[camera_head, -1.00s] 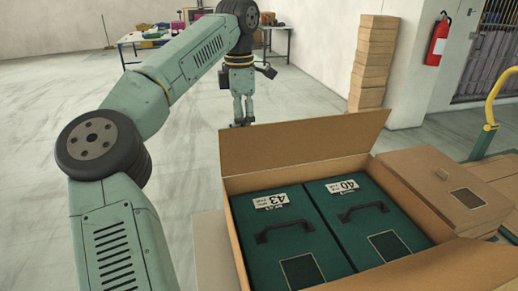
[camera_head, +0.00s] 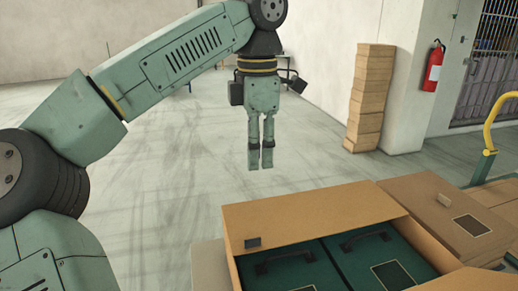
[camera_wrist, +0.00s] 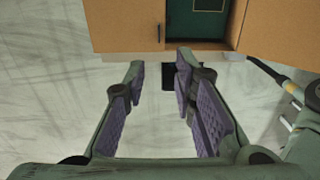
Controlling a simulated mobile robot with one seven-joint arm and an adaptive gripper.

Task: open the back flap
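The back flap (camera_head: 310,222) of the brown carton is folded inward. Brown panels (camera_wrist: 122,25) and a strip of green (camera_wrist: 196,20) show ahead of the fingers; which panel is the flap I cannot tell.
A closed brown carton (camera_head: 455,215) stands right of the open one. A stack of brown boxes (camera_head: 370,98) stands by the wall, with a red fire extinguisher (camera_head: 434,68) on the pillar. A yellow rail (camera_head: 490,125) is at far right. The floor around my gripper is clear.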

